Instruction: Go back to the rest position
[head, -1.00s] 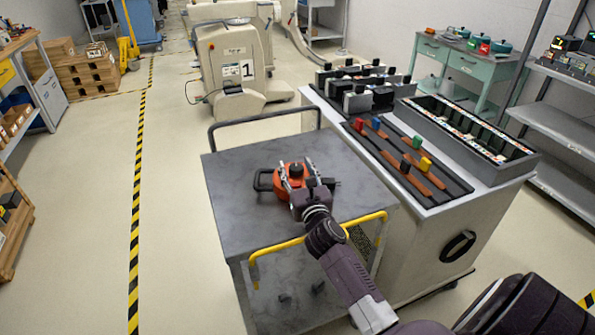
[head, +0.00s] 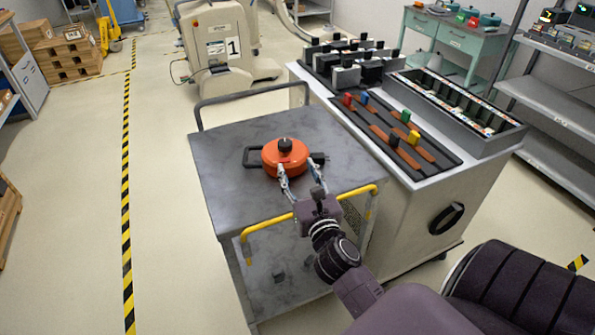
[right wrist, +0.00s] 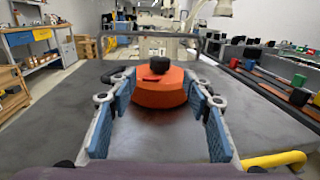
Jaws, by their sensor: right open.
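My right gripper (head: 301,185) is open and empty at the near edge of a grey cart top (head: 226,168). An orange round pot (head: 277,161) with a black knob and a black side handle stands on the cart top just beyond its fingertips. In the right wrist view the pot (right wrist: 160,90) shows between and beyond the two blue-padded fingers of the gripper (right wrist: 160,115), with bare cart top in front of it. My left gripper is not in view.
The cart has a yellow front handle (head: 262,229) under my right arm and a dark rail at the back. A white cabinet (head: 407,216) with racks and a black tray (head: 465,120) stands close on the right. Open floor lies to the left, with a striped line (head: 126,190).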

